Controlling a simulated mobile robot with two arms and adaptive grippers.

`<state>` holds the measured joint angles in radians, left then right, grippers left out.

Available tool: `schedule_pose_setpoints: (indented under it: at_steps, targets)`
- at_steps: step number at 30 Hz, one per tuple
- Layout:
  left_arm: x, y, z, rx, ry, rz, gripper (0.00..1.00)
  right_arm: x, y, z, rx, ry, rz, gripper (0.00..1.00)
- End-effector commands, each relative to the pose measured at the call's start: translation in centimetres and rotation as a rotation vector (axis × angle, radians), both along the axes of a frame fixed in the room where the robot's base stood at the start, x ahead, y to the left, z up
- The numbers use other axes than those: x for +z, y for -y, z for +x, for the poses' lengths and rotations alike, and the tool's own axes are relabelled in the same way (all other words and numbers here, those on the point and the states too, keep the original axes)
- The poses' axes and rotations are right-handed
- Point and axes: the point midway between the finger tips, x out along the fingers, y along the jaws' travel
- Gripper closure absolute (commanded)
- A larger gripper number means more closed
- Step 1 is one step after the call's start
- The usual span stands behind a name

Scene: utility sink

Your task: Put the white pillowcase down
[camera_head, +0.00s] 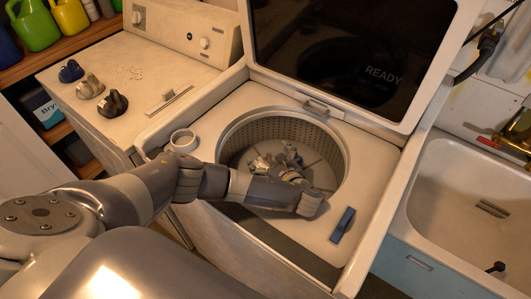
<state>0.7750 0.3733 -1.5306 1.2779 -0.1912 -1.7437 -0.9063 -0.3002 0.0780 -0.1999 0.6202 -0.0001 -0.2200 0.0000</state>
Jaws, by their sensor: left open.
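I cannot make out a white pillowcase for certain. My left arm comes in from the left and reaches across the open top-load washer (210,132). My left gripper (272,160) is over or inside the round washer drum (333,150), pointing down and away. Its fingers look open, and I see no cloth clearly held between them. The greyish shapes around the fingers are small and hard to separate from the gripper, and my wrist hides part of the drum. My right gripper is not in view.
The washer's raised lid (350,45) shows "READY". An empty-looking sink (460,200) is at right.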

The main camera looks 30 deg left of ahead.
Motion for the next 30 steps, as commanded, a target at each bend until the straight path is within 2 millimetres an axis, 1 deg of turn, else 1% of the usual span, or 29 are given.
schedule_pose_setpoints:
  at_steps: [1, 4, 9, 26, 28, 30]
  targets:
    - [0.2, 0.9, -0.5, -0.003, 0.0, -0.003, 0.07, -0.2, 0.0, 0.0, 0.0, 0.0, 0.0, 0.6]
    - [0.8, 2.1, -1.4, -0.002, 0.001, -0.004, 0.07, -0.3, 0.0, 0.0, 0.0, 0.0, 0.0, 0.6]
    - [1.4, 3.1, -2.3, 0.0, 0.001, -0.001, 0.07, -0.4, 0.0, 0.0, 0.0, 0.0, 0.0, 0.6]
    - [1.6, 3.2, -2.5, 0.0, 0.001, 0.0, 0.07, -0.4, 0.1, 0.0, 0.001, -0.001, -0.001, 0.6]
    - [2.0, 3.2, -2.4, 0.0, 0.001, 0.0, 0.07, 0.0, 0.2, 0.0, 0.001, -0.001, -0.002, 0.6]
    - [2.7, 3.3, -2.4, 0.0, 0.001, 0.0, 0.07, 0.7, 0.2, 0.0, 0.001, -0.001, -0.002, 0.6]
